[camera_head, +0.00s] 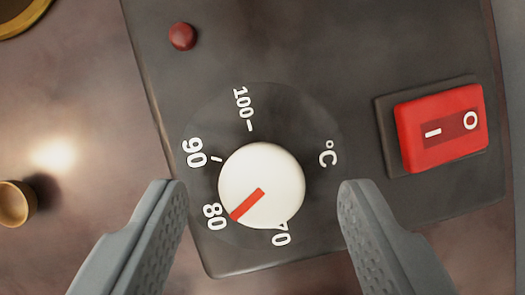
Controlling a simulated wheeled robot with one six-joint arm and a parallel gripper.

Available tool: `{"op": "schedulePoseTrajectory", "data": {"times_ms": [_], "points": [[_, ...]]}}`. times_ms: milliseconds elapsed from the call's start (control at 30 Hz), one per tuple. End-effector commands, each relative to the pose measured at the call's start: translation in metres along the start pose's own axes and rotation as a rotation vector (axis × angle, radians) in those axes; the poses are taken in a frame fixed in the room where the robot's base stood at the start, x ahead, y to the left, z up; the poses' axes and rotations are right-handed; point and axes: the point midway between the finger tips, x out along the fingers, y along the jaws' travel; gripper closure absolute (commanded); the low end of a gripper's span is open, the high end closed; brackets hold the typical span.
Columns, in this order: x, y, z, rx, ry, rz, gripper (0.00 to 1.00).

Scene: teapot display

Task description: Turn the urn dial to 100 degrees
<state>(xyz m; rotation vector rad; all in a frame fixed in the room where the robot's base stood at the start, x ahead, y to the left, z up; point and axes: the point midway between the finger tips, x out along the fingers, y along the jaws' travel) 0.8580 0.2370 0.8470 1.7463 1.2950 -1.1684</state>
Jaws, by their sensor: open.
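The urn dial (270,180) is a round white knob with a red pointer mark on a dark panel (330,65). Its red mark points to the lower left, at the number 80. The numbers 70, 80, 90 and 100 run around the knob from lower right to the top, and a °C sign is at its right. My gripper (258,192) is open, with one grey finger on each side of the knob. Gaps show between both fingers and the knob, and nothing is held.
A red rocker switch (443,125) marked I and O sits on the panel to the right. A small red lamp (182,36) is at the panel's upper left. A brass-coloured knob (15,204) shows at the left edge, and a gold rim (22,18) is in the upper left corner.

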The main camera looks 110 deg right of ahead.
Motion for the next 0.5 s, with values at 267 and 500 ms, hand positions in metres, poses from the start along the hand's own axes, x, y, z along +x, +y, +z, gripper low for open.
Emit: {"op": "schedulePoseTrajectory", "data": {"times_ms": [267,500], "points": [[0.0107,0.0001,-0.0001,0.000,0.000,0.001,0.47],[0.0106,0.0001,-0.0001,0.000,0.000,0.001,0.57]]}}
